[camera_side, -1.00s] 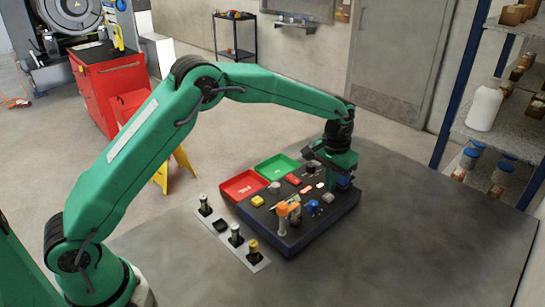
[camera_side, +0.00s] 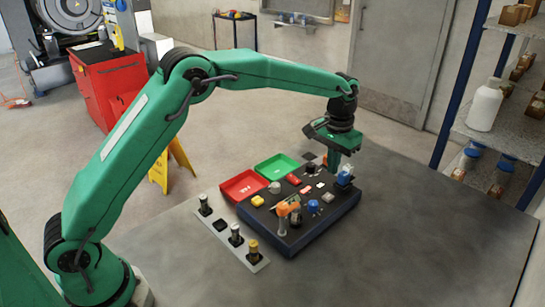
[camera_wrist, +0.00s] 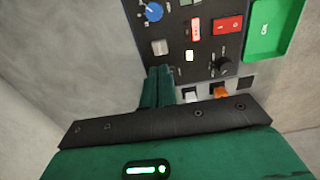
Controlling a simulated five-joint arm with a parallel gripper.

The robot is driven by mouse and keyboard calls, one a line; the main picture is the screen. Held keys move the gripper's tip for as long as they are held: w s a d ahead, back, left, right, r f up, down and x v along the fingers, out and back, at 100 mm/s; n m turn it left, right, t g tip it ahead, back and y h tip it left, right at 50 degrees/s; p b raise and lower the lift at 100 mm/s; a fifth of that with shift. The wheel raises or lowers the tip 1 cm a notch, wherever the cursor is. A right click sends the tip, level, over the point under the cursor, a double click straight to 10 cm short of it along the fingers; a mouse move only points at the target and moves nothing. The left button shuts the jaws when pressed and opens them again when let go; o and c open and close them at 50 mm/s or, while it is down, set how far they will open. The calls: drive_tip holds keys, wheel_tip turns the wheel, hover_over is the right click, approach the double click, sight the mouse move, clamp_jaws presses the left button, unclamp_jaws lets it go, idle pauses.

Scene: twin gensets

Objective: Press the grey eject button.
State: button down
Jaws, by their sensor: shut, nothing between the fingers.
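A grey square button (camera_wrist: 160,47) sits on the dark panel (camera_wrist: 180,15) in the wrist view, just beyond my gripper's fingertips. It also shows in the side view (camera_side: 328,197), to the right of a blue knob. My gripper (camera_wrist: 158,70) is shut and empty, with its green fingers together. In the side view my gripper (camera_side: 333,173) is over the panel's far right part, pointing down. The fingertips appear apart from the button. I cannot read any label on the button.
Around the button are a blue knob (camera_wrist: 152,11), a red labelled button (camera_wrist: 196,28), a white button (camera_wrist: 189,56) and a black knob (camera_wrist: 221,66). A green tray (camera_side: 277,167) and a red tray (camera_side: 243,186) adjoin the panel. The table's right part is clear.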

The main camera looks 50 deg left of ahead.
wheel_tip(320, 180, up, 4)
drive_tip(key=shift+f, duration=0.1)
idle(0.5)
drive_tip(key=s+a+r+t, duration=0.1)
drive_tip(key=s+a+r, duration=0.3)
drive_tip(key=s+r, duration=0.3)
drive_tip(key=s+a+r+t, duration=0.25)
drive_tip(key=s+r, duration=0.25)
drive_tip(key=s, duration=0.4)
drive_tip(key=s+a+f+t, duration=0.1)
drive_tip(key=s+a+f, duration=0.1)
drive_tip(key=s, duration=0.7)
drive_tip(key=s+a+f+t, duration=0.1)
drive_tip(key=s+a+f, duration=0.1)
drive_tip(key=s, duration=0.7)
drive_tip(key=shift+a+f, duration=0.25)
drive_tip(key=shift+f, duration=0.15)
